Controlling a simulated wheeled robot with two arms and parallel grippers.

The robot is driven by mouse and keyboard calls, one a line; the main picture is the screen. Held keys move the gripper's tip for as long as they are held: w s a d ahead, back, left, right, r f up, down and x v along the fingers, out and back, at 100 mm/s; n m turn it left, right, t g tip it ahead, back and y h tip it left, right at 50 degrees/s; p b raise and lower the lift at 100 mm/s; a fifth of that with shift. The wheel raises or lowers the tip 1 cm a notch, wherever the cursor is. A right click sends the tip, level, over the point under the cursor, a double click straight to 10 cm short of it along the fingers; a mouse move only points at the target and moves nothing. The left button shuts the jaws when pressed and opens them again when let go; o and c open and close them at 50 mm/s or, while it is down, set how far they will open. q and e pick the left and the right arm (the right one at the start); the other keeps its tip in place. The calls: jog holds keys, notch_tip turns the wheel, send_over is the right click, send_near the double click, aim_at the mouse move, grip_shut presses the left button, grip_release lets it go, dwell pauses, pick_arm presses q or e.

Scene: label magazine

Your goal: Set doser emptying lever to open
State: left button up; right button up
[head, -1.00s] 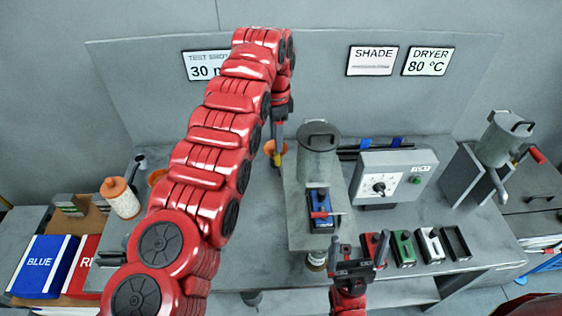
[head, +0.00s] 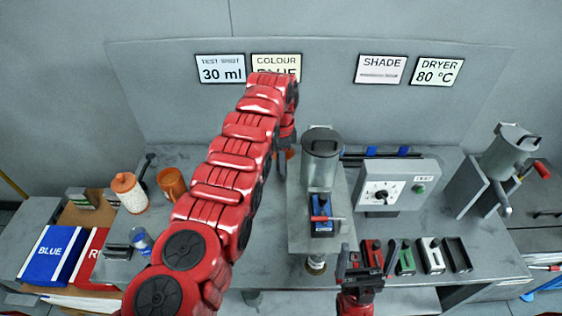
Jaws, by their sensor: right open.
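The doser seems to be the grey lidded cylinder (head: 322,165) on the stand in the middle of the bench. Below it sits a blue block (head: 322,229) with a red-handled lever (head: 324,218) pointing sideways. I cannot tell for certain whether this is the emptying lever, nor its setting. My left gripper (head: 281,170) points down just left of the cylinder; its fingers are small and partly hidden by my arm, so its opening is unclear. My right gripper (head: 366,262) is open and empty, in front of the bench's small coloured blocks, right of the stand.
A control box (head: 398,187) with a dial stands right of the doser. Red (head: 372,253), green (head: 405,258) and grey blocks line the front. A second lidded vessel (head: 512,150) with a red-tipped handle is far right. An orange cup (head: 171,184) and bottle (head: 130,193) stand left.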

pick_arm(q)
grip_shut()
dwell(1.0)
